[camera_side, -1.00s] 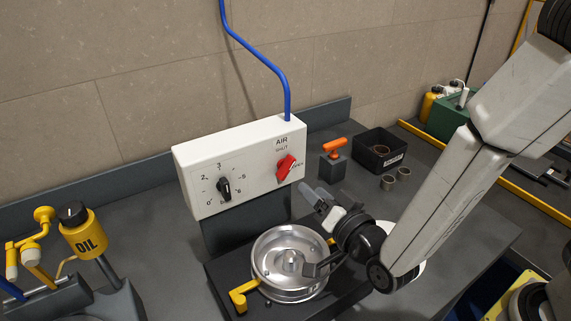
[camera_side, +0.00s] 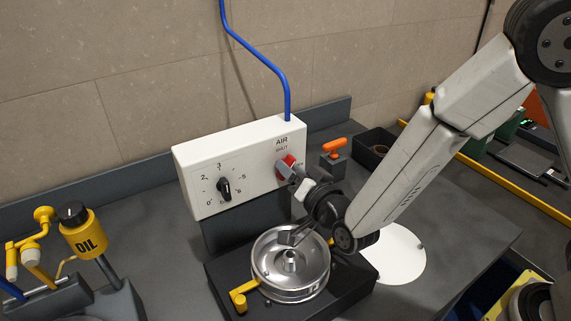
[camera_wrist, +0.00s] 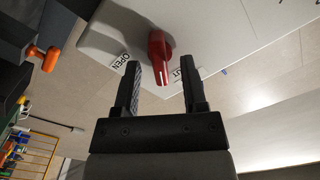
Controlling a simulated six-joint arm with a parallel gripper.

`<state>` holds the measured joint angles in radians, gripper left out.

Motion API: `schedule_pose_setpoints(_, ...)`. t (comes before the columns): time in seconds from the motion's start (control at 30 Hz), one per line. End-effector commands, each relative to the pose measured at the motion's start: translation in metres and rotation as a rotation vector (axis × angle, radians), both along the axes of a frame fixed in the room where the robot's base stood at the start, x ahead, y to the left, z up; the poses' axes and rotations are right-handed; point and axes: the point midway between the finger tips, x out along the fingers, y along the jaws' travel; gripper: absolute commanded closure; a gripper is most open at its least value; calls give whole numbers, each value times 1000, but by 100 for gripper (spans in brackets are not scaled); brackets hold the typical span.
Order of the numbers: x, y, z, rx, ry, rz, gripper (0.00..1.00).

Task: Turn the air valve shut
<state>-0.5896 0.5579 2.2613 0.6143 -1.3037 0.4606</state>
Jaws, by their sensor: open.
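The red air valve knob (camera_side: 289,160) is on the front of the white panel (camera_side: 235,160), under the words AIR and SHUT. In the side view my gripper (camera_side: 292,178) is right in front of it and hides much of it. In the wrist view the red knob (camera_wrist: 160,55) lies between the two fingers of my gripper (camera_wrist: 162,72), with a gap on each side. The fingers are open. The knob's white mark points between the OPEN label on the left and the SHUT label on the right.
A black dial (camera_side: 224,188) is on the panel's left part. Below are a round metal pot (camera_side: 270,285) and a yellow handle (camera_side: 242,290). An orange-handled grey block (camera_side: 333,160) and a black bin (camera_side: 372,146) stand to the right. A yellow oil can (camera_side: 85,240) stands left.

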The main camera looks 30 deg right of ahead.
Motion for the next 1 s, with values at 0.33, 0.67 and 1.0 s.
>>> schedule_pose_setpoints(0.33,0,0,0,0,0,0,81)
schedule_pose_setpoints(0.67,0,0,0,-8,0,0,100)
schedule_pose_setpoints(1.0,0,1,0,-180,-1,0,100)
